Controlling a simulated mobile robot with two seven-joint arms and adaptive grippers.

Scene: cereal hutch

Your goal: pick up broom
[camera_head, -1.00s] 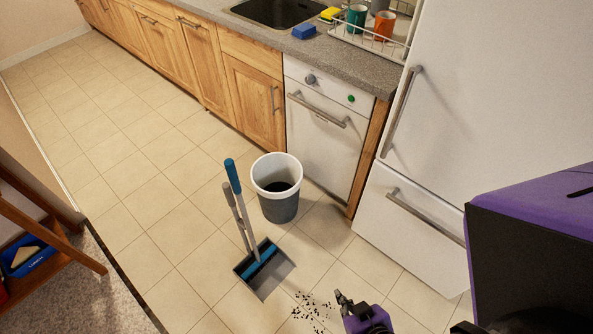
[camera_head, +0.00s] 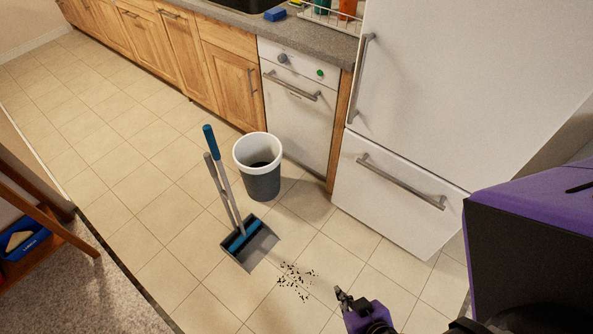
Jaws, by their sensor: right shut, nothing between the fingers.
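The broom (camera_head: 209,141) has a blue-topped handle and stands upright with a grey-handled dustpan (camera_head: 262,244) on the tiled floor, left of centre. The broom's blue head (camera_head: 237,241) rests at the dustpan. My right gripper (camera_head: 342,294) shows at the bottom, right of the dustpan and well apart from the broom. It is shut and empty. My left gripper is not in view.
A grey bin with a white rim (camera_head: 261,183) stands just right of the broom. Dark crumbs (camera_head: 296,280) lie between dustpan and right gripper. A white fridge (camera_head: 400,190) and dishwasher (camera_head: 297,110) stand behind. A wooden rack (camera_head: 60,232) is at left; the left floor is open.

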